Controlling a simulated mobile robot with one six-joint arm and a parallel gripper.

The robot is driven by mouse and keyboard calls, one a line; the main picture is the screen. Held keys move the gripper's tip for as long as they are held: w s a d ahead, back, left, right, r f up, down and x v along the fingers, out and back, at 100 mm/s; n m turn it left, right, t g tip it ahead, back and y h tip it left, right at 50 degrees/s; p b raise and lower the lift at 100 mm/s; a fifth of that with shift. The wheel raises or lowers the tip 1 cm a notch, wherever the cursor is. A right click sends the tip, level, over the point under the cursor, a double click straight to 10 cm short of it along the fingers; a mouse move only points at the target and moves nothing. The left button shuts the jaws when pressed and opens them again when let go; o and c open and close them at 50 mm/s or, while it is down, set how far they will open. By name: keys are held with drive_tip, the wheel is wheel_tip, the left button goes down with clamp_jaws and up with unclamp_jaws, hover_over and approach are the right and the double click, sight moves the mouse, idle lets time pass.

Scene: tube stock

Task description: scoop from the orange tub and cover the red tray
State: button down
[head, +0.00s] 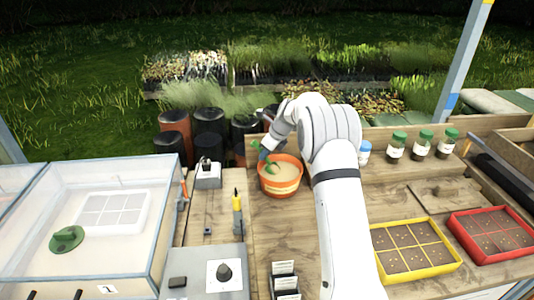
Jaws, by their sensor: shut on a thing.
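The orange tub (281,187) stands on the wooden bench, left of my arm, with pale beige material (287,172) inside. My gripper (263,146) is at the tub's back left rim, partly hidden by my wrist. It is shut on what looks like a green scoop (269,163), whose lower part is over or in the pale material; its depth is unclear. The red tray (462,226) lies at the right of the bench. Its cells show brown soil with small pale specks on top.
A yellow tray (376,253) with similar cells lies left of the red one. Several green-capped jars (395,148) stand at the back right. A clear-walled box (150,215) fills the left. A yellow-and-black tool (237,216) stands left of the tub.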

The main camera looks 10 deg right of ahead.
drive_tip(key=shift+r+g+h+p, duration=0.8)
drive_tip(key=shift+r+h+p, duration=0.3)
drive_tip(key=shift+p, duration=4.1)
drive_tip(key=shift+r+g+h+p, duration=0.3)
drive_tip(key=shift+r+h+p, duration=0.2)
drive_tip(key=shift+r+p, duration=0.75)
wheel_tip(320, 180, up, 8)
drive_tip(key=g+h, duration=0.2)
drive_tip(key=h, duration=0.1)
drive_tip(key=shift+r+b, duration=0.15)
drive_tip(key=shift+b, duration=0.2)
